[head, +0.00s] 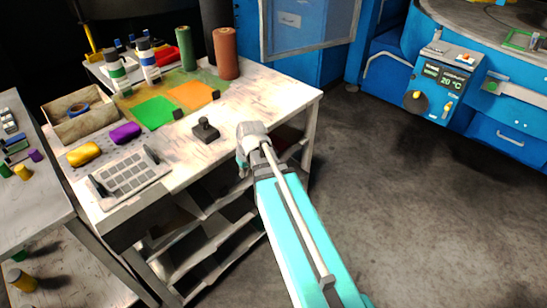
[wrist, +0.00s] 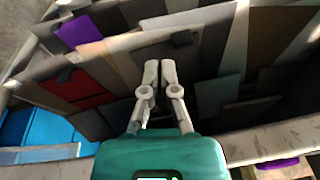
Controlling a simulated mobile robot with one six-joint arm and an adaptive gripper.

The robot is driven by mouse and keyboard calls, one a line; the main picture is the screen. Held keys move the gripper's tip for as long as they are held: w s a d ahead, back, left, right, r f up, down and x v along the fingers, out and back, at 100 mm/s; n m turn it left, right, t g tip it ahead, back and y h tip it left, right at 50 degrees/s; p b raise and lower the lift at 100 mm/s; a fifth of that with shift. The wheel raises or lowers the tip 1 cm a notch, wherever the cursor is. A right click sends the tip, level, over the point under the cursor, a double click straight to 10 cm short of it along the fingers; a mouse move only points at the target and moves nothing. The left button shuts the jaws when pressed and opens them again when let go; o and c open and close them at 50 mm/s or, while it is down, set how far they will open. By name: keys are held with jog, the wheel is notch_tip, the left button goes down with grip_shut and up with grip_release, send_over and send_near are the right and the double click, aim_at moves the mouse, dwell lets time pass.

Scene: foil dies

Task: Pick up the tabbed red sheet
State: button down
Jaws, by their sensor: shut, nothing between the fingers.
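In the wrist view a dark red sheet (wrist: 82,92) lies left of my gripper (wrist: 160,68), among several other sheets or panels. A small dark piece that looks like a tab (wrist: 65,75) sits near its upper left. My gripper's two fingers are together and empty, apart from the red sheet. In the head view the wrist end of my arm is at the front right edge of the workbench, by its open shelves; the fingers are mostly hidden there. I cannot make out the red sheet in the head view.
The workbench (head: 270,88) carries a green sheet (head: 154,113) and an orange sheet (head: 193,96), both with black tabs, plus rolls, bottles and a keypad (head: 131,174). Shelves (head: 215,238) lie below. A purple piece (wrist: 80,33) shows upper left in the wrist view. Open floor (head: 420,200) lies right.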

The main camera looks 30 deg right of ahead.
jog(key=w+d+f+t+b, duration=0.1)
jog(key=w+d+f+b, duration=0.3)
jog(key=f+b, duration=0.25)
jog(key=w+d+n+t, duration=0.1)
jog(key=w+d, duration=0.1)
jog(key=d, duration=0.4)
jog(key=w+d+r+t, duration=0.1)
jog(key=w+d+t, duration=0.1)
jog(key=d, duration=0.4)
jog(key=w+d+r+n+t+y, duration=0.1)
jog(key=w+d, duration=0.3)
jog(key=d, duration=0.2)
jog(key=shift+d+r+n, duration=0.2)
jog(key=shift+r+n, duration=0.05)
jog(key=shift+n, duration=0.05)
jog(key=shift+w+f, duration=0.1)
jog(key=shift+f, duration=0.05)
jog(key=b+x, duration=0.6)
jog(key=x, duration=0.1)
jog(key=shift+b+x, duration=0.85)
jog(key=shift+x, duration=0.5)
jog(key=shift+w+a, duration=0.1)
jog(key=shift+a, duration=0.05)
